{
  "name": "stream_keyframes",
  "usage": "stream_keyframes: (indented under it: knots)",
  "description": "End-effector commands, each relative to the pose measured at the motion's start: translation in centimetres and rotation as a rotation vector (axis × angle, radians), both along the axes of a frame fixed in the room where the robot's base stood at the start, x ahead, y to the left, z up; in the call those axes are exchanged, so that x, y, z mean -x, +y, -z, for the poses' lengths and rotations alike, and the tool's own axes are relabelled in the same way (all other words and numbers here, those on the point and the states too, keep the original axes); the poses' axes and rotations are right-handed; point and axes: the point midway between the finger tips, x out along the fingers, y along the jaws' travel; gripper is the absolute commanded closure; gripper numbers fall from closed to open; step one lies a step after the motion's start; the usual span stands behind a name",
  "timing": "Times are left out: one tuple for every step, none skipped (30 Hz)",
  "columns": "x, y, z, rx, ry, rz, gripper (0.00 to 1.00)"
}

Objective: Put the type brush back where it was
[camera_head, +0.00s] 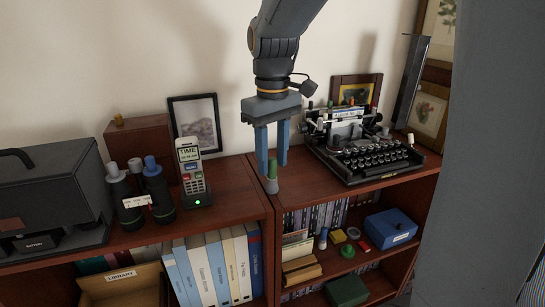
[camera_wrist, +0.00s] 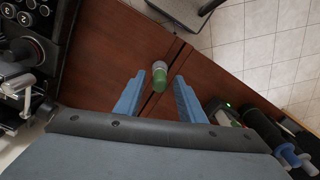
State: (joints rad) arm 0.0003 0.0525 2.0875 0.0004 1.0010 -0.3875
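A small upright piece with a green upper part and a grey lower part (camera_head: 271,180), which may be the type brush, is on the wooden cabinet top near the front edge, left of the typewriter (camera_head: 365,153). My gripper (camera_head: 272,170) points down over it with its two blue fingers apart. In the wrist view the piece (camera_wrist: 160,76) shows between the open fingertips (camera_wrist: 159,82), with a gap on each side. I cannot tell how far the tips are above the wood.
A handset phone (camera_head: 191,172) in its lit cradle and black binoculars (camera_head: 136,197) stand to the left. A seam between two cabinets runs near the piece. A blue box (camera_head: 390,228) and several small items are on the shelf below right.

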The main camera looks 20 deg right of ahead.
Motion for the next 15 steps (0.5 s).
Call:
stream_keyframes:
  knots:
    - [0.0,0.0,0.0,0.0,0.0,0.0,0.64]
    - [0.0,0.0,-0.1,0.0,-0.001,0.0,0.64]
    - [0.0,0.0,-0.2,0.001,-0.001,0.0,0.64]
    - [-0.1,0.0,-0.4,0.0,-0.002,0.0,0.64]
    - [-0.1,0.0,-0.6,0.0,-0.002,0.0,0.64]
    - [-0.1,0.0,-1.0,0.0,-0.003,0.0,0.64]
    - [-0.1,0.0,-1.4,0.0,-0.004,0.0,0.64]
    - [-0.1,0.0,-1.8,0.0,-0.003,0.0,0.64]
    - [-0.2,0.0,-2.5,0.0,-0.006,0.0,0.64]
    - [-0.2,0.0,-3.1,0.0,-0.006,0.0,0.64]
    - [-0.2,0.0,-3.7,0.0,-0.006,0.0,0.64]
    - [-0.2,0.0,-4.6,0.001,-0.007,0.0,0.64]
    - [-0.1,0.0,-5.2,0.0,-0.006,0.0,0.64]
    - [-0.2,0.0,-5.8,0.0,-0.006,0.0,0.64]
    - [-0.2,0.0,-6.6,0.0,-0.006,0.0,0.64]
